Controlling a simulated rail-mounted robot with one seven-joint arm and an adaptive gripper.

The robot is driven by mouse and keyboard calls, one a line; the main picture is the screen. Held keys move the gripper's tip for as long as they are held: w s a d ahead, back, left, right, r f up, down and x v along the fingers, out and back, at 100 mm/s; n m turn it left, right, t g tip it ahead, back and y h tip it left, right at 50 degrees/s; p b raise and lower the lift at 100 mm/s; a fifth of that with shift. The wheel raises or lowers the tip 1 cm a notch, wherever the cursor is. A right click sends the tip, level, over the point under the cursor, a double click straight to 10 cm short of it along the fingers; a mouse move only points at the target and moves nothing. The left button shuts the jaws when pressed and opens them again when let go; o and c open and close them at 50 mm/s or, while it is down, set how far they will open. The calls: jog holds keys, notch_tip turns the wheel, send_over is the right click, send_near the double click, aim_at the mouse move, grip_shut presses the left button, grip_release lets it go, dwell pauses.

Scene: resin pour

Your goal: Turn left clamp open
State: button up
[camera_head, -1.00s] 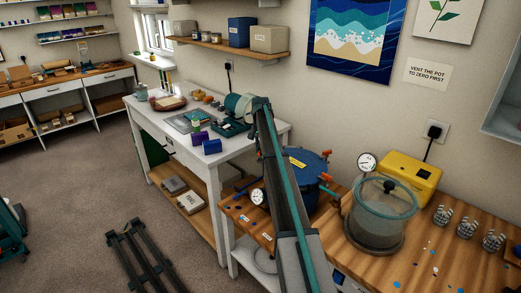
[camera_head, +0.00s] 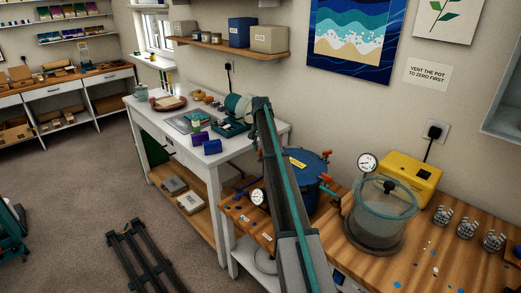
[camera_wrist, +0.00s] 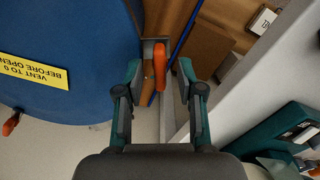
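The blue pressure pot (camera_head: 312,178) stands on the wooden bench, partly hidden behind my arm. It also fills the left of the wrist view (camera_wrist: 60,80), with a yellow label (camera_wrist: 33,72) on its lid. An orange clamp handle (camera_wrist: 160,66) sits at the pot's edge in the wrist view. My gripper (camera_wrist: 158,84) is open, with a finger on either side of the handle and gaps between. Other orange clamps show on the pot, one at its right side (camera_head: 327,154). My gripper's fingertips are hidden in the head view.
A clear vacuum chamber (camera_head: 378,218) and a yellow pump (camera_head: 408,178) stand to the right of the pot. A gauge (camera_head: 257,197) sits at the pot's left. A white table (camera_head: 213,160) with tools is behind on the left. Several small cups stand at the right.

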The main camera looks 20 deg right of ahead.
notch_tip(320, 180, up, 12)
dwell(0.5)
jog(key=shift+f, duration=0.1)
jog(key=s+a+f+n, duration=0.3)
jog(key=s+a+f, duration=0.8)
jog(key=s+f, duration=0.4)
jog(key=s+a+f+n, duration=0.3)
jog(key=s+a+f, duration=0.8)
jog(key=s+f, duration=0.45)
jog(key=s+a+f+n, duration=0.2)
jog(key=s+a+f, duration=0.1)
jog(key=s, duration=0.6)
jog(key=s+a+f+n, duration=0.1)
jog(key=s+a+f, duration=0.25)
jog(key=s, duration=0.55)
jog(key=s+f+g, duration=0.3)
jog(key=s+f, duration=0.6)
jog(key=s, duration=0.5)
jog(key=s+f+g, duration=0.3)
jog(key=s+f, duration=0.6)
jog(key=s, duration=0.5)
jog(key=shift+g, duration=0.4)
